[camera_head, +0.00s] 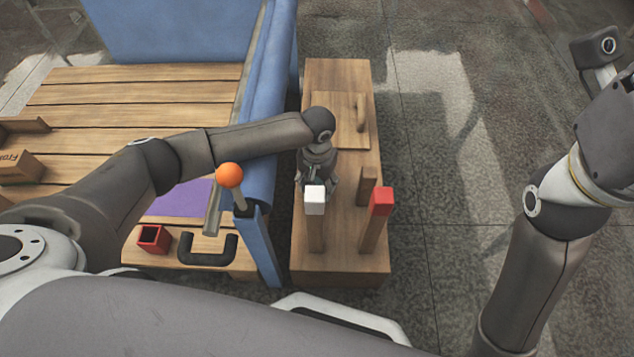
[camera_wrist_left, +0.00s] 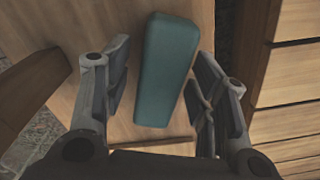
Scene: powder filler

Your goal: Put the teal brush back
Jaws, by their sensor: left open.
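The teal brush (camera_wrist_left: 166,68) shows in the left wrist view as a long rounded teal block above a wooden surface. My left gripper (camera_wrist_left: 160,82) is open, with one finger on each side of the brush; I cannot tell whether either finger touches it. In the head view my left gripper (camera_head: 318,184) points down over the wooden bench (camera_head: 340,262), just behind the white-topped post (camera_head: 315,200). The brush is hidden or too small to make out there. My right arm shows at the right, but its gripper is not in view.
A red-topped post (camera_head: 381,202) stands right of the white one. A wooden board with a handle (camera_head: 345,118) lies at the bench's back. Left are a blue panel (camera_head: 268,245), a lever with an orange ball (camera_head: 229,176), a red open box (camera_head: 153,239) and a dark handle (camera_head: 207,257).

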